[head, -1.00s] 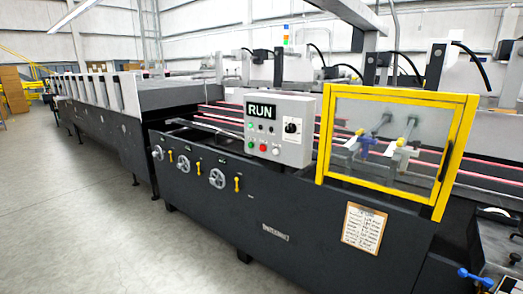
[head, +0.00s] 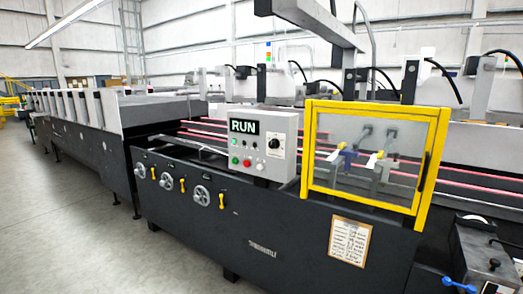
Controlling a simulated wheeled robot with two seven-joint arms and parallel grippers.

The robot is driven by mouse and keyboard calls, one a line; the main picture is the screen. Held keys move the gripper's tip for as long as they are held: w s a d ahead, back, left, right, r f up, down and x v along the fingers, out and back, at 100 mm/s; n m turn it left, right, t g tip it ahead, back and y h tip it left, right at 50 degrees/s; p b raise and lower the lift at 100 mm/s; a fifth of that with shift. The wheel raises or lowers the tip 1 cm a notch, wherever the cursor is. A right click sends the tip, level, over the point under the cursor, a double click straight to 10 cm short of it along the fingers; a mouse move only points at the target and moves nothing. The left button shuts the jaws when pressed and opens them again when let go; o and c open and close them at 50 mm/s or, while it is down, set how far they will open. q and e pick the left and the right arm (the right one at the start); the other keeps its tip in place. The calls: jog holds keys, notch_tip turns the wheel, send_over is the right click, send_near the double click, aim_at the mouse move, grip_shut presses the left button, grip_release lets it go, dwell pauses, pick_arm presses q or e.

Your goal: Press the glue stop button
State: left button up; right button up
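A light grey control box (head: 284,150) stands on top of the dark folder gluer (head: 270,230), near the middle of the head view. Its small display (head: 244,126) reads RUN. Below the display are small buttons, among them a green one (head: 235,160), a red one (head: 247,163) and a pale one (head: 260,165). A black rotary knob (head: 274,143) is on the right of the panel. The button labels are too small to read, so I cannot tell which is the glue stop. Neither of my grippers shows.
A yellow-framed clear guard (head: 375,107) stands right of the box, closed as far as I can tell. Handwheels (head: 201,196) and yellow levers stick out of the machine's front. A paper notice (head: 349,241) hangs there. Grey floor (head: 70,230) is clear at the left front.

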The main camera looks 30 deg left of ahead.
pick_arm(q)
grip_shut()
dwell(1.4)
